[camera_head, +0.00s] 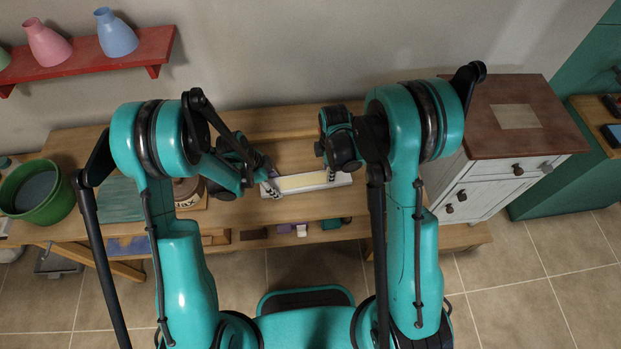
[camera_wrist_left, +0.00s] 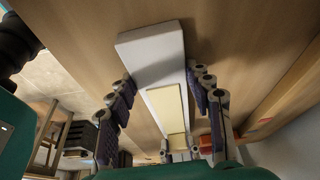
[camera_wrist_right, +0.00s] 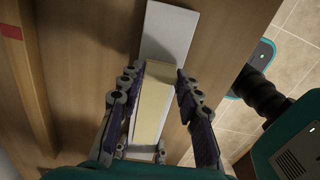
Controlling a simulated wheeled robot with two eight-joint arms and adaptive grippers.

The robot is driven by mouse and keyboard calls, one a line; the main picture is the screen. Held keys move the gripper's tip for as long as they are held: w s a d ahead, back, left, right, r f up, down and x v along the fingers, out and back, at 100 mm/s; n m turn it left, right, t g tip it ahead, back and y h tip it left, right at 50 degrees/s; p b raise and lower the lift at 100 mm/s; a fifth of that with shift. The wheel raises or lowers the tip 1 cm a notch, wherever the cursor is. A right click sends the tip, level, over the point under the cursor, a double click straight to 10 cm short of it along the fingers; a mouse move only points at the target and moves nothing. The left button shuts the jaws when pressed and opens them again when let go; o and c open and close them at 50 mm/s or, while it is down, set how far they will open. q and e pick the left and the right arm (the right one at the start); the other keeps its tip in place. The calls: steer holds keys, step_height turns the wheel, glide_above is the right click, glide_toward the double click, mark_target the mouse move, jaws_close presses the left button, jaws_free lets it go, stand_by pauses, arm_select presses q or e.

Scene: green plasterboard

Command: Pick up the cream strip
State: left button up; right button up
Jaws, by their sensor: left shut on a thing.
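The cream strip (camera_head: 303,182) lies along the top of a long white bar (camera_head: 342,180) on the wooden bench. My left gripper (camera_head: 268,188) is at the strip's left end. In the left wrist view its fingers (camera_wrist_left: 163,82) are shut on the white bar, one on each side, with the cream strip (camera_wrist_left: 165,108) between them. My right gripper (camera_head: 332,172) is at the strip's right end. In the right wrist view its fingers (camera_wrist_right: 160,78) stand close on both sides of the cream strip (camera_wrist_right: 152,105); whether they press on it is unclear.
A green bowl (camera_head: 37,192) and a teal board (camera_head: 112,199) are at the bench's left. A red shelf (camera_head: 90,60) with vases hangs on the wall. A white cabinet (camera_head: 490,190) stands at right. Small items lie on the shelf below the bench top.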

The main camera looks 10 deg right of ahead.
steer(key=shift+r, duration=0.1)
step_height(320, 180, up, 13)
steer(key=shift+c, duration=0.4)
stand_by(0.4)
stand_by(0.4)
arm_select(q)
steer(key=o, duration=1.5)
steer(key=shift+c, duration=0.2)
steer(key=v, duration=1.2)
